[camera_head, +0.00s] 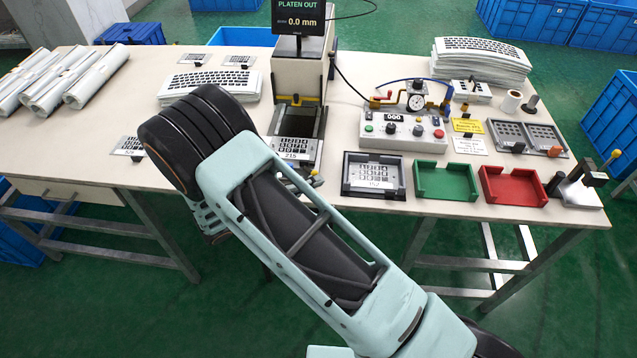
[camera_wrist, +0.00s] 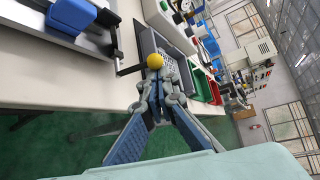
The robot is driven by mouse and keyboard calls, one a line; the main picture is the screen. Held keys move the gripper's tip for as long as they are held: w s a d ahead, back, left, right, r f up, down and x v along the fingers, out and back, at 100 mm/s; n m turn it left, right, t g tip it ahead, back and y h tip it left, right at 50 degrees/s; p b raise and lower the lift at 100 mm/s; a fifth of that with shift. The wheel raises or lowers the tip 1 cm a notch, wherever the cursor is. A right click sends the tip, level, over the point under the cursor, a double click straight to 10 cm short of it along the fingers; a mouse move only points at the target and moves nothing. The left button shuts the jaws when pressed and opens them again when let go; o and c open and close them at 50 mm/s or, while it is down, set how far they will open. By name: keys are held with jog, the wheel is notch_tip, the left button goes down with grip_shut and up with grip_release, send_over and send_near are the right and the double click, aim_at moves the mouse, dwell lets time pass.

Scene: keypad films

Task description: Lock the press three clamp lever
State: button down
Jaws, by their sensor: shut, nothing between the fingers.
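The press (camera_head: 298,78) stands mid-table, with a keypad plate labelled 215 (camera_head: 293,148) at its front. A small lever with a yellow knob (camera_head: 315,176) shows at the front right of the press, at the table edge. In the wrist view the yellow knob (camera_wrist: 155,61) is just beyond the tips of my gripper (camera_wrist: 154,82). The fingers are shut with nothing between them. I cannot tell whether the tips touch the knob or lever. In the head view my arm hides my gripper.
A dark tray with a keypad film (camera_head: 374,175), a green tray (camera_head: 446,181) and a red tray (camera_head: 513,186) line the front edge. A grey control box (camera_head: 402,130) with a gauge stands behind them. Another yellow-knobbed device (camera_head: 580,190) is at the far right.

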jog(key=a+n+t+h+b, duration=0.2)
jog(key=n+h+b, duration=0.1)
jog(key=shift+a+f, duration=0.2)
jog(key=shift+a+n+b, duration=0.3)
jog(key=shift+a+b, duration=0.1)
jog(key=shift+b, duration=0.2)
jog(key=shift+w+a, duration=0.1)
jog(key=shift+a, duration=0.25)
dwell(0.4)
